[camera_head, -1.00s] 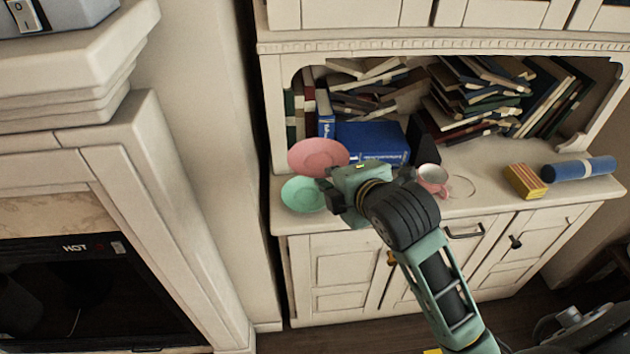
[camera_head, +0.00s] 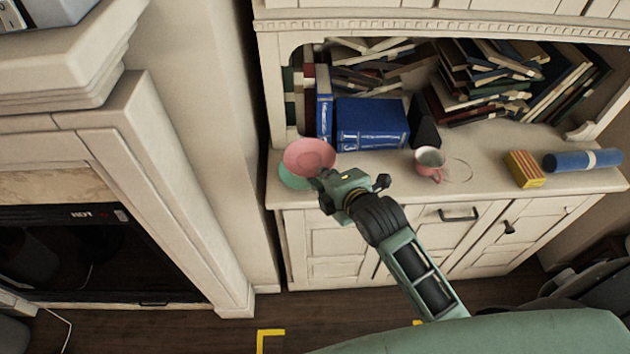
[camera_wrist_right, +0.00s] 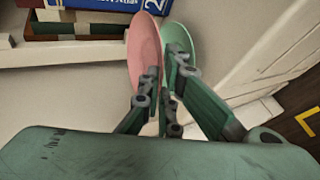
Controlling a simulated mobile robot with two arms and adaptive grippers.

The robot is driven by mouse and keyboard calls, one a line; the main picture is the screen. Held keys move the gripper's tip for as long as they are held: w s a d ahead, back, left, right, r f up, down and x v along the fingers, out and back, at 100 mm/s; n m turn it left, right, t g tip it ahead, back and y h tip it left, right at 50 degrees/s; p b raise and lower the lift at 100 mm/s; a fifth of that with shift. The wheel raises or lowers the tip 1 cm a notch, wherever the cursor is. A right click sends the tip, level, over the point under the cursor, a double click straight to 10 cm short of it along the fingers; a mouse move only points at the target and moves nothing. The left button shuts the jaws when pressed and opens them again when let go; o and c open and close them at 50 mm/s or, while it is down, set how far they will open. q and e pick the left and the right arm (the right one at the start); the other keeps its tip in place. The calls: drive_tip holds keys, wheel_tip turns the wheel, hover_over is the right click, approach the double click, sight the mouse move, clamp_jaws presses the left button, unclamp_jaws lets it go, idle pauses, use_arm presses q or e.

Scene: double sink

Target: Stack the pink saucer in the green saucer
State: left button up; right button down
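The pink saucer (camera_head: 308,154) is at the left end of the cabinet counter in the head view. It overlaps the green saucer (camera_head: 288,178), whose left and lower rim shows beneath it. I cannot tell whether they touch. My right gripper (camera_head: 322,180) is at the pink saucer's lower right rim and appears shut on it. In the right wrist view, the pink saucer (camera_wrist_right: 143,45) shows edge-on between the fingers (camera_wrist_right: 163,85), with the green saucer (camera_wrist_right: 178,38) close beside it. My left gripper is not in view.
Blue books (camera_head: 370,124) stand behind the saucers. A pink cup (camera_head: 429,167), a yellow-and-red box (camera_head: 524,169) and a blue roll (camera_head: 582,160) sit to the right on the counter (camera_head: 480,190). A wall borders the counter's left end.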

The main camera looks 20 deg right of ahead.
sight(314, 173)
drive_tip(key=shift+w+a+f, duration=0.35)
drive_tip(key=shift+w+f, duration=0.05)
drive_tip(key=shift+w, duration=0.2)
drive_tip(key=shift+w+a+f, duration=0.35)
drive_tip(key=shift+w+f, duration=0.05)
drive_tip(key=shift+w, duration=0.15)
drive_tip(key=shift+s+f, duration=0.1)
drive_tip(key=shift+f, duration=1.85)
drive_tip(key=c, duration=2)
unclamp_jaws()
